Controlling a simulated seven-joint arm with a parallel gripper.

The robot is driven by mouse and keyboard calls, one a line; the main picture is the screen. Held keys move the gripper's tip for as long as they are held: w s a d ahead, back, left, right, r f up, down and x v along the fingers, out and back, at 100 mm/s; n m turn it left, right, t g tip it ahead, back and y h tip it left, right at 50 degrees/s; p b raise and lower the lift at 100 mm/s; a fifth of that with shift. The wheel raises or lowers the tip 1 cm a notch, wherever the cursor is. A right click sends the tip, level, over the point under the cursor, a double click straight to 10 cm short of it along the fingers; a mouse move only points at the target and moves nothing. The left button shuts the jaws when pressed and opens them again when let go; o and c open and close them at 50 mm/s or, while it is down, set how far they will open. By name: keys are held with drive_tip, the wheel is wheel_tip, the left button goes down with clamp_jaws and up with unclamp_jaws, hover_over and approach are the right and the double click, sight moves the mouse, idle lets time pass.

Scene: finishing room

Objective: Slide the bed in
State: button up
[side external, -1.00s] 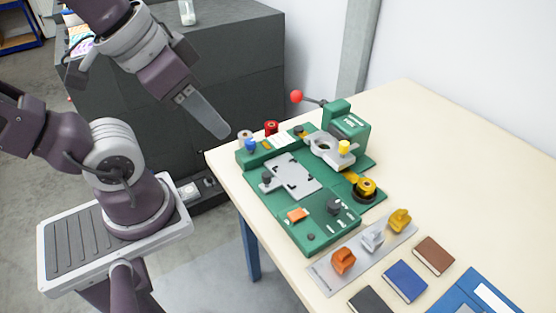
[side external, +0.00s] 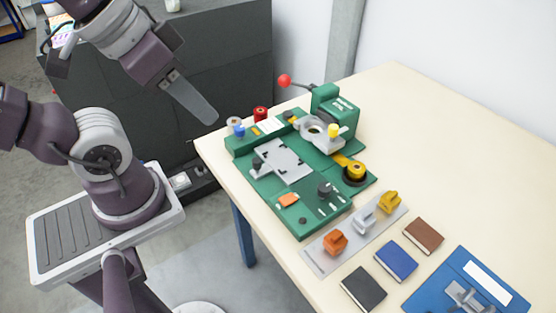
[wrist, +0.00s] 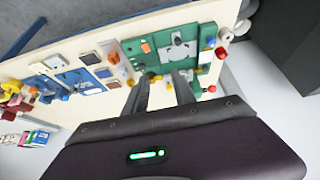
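A green machine (side external: 312,205) stands on the cream table, with an upright green head (side external: 338,112) at its back and a red-knobbed lever (side external: 286,81). The flat grey plate with black corner marks, which looks like the bed (side external: 287,158), lies on the left part of the machine, in front of the head and its grey ring (side external: 316,132). A dark knob (side external: 257,163) stands at the plate's left edge. The plate also shows in the wrist view (wrist: 180,50). My gripper (side external: 205,112) hangs in the air left of the machine, touching nothing. In the wrist view its two fingers (wrist: 162,80) are apart with nothing between them.
A grey strip (side external: 318,262) with orange, grey and yellow pieces lies in front of the machine. Brown (side external: 423,236), blue (side external: 396,262) and black (side external: 363,289) blocks and a blue board (side external: 425,298) lie nearby. Red (side external: 260,114) and blue (side external: 239,131) items stand at the machine's left back. The table's right is clear.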

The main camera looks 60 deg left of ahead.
drive_tip(key=shift+o, duration=1.2)
drive_tip(key=shift+w, duration=0.2)
drive_tip(key=n+g+h, duration=0.2)
drive_tip(key=n+g, duration=0.5)
hover_over(257, 160)
drive_tip(key=w+a+x, duration=0.1)
drive_tip(key=a+x, duration=0.1)
drive_tip(key=x, duration=0.8)
drive_tip(key=f, duration=0.4)
drive_tip(key=f+n+g, duration=0.1)
drive_tip(key=f, duration=0.4)
drive_tip(key=f+n+h, duration=0.1)
drive_tip(key=f, duration=0.3)
drive_tip(key=shift+w+a+f+g, duration=0.2)
drive_tip(key=shift+w+f+g, duration=0.15)
drive_tip(key=shift+f+g, duration=0.05)
drive_tip(key=shift+s+d+f, duration=0.1)
drive_tip(key=shift+f, duration=0.2)
drive_tip(key=shift+c, duration=0.2)
